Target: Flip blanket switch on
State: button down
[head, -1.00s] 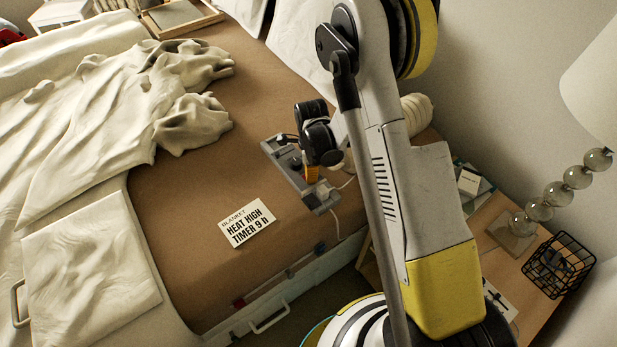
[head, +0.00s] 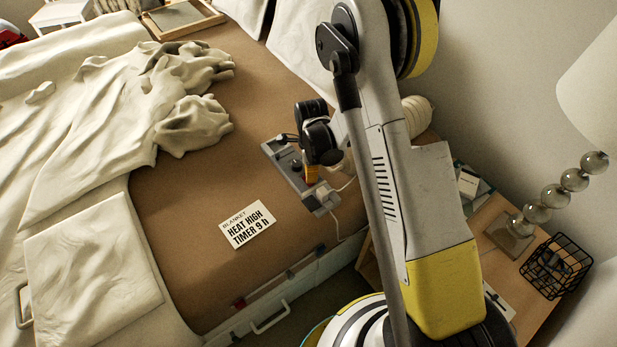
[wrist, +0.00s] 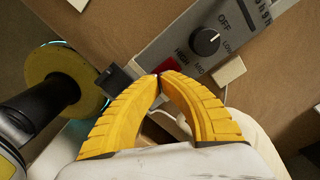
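The blanket's grey control box (head: 326,199) lies on the brown bed surface. A red switch (wrist: 171,66) sits near the panel's lower edge, partly hidden by my fingers. My gripper (wrist: 160,75) has its yellow fingers curved together, tips meeting, with nothing seen between them. The tips are right at the red switch; I cannot tell whether they touch it. In the head view my gripper (head: 311,174) is over the box.
A card (head: 247,225) reading BLANKET, HEAT HIGH, TIMER 9 h lies beside the box. Crumpled bedding (head: 90,130) covers the left side. A bedside table with a bead-stemmed lamp (head: 555,195) and wire basket (head: 556,266) is right of my arm. A cord (head: 336,225) leaves the box.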

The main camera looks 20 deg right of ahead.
jog(key=shift+r+p, duration=1.2)
jog(key=shift+r, duration=1.3)
notch_tip(320, 180, up, 10)
jog(key=s+r+n+t, duration=0.1)
jog(key=n, duration=0.3)
notch_tip(320, 180, up, 10)
jog(key=n+t, duration=0.2)
jog(key=n, duration=0.3)
send_over(312, 187)
jog(key=s, duration=0.4)
jog(key=s+r+n+t, duration=0.2)
jog(key=s+r+n, duration=0.2)
jog(key=s, duration=0.3)
jog(key=s+r+n+t, duration=0.2)
jog(key=s+r+n, duration=0.2)
jog(key=s+n, duration=0.3)
jog(key=shift+s+r, duration=0.25)
jog(key=shift+s, duration=0.1)
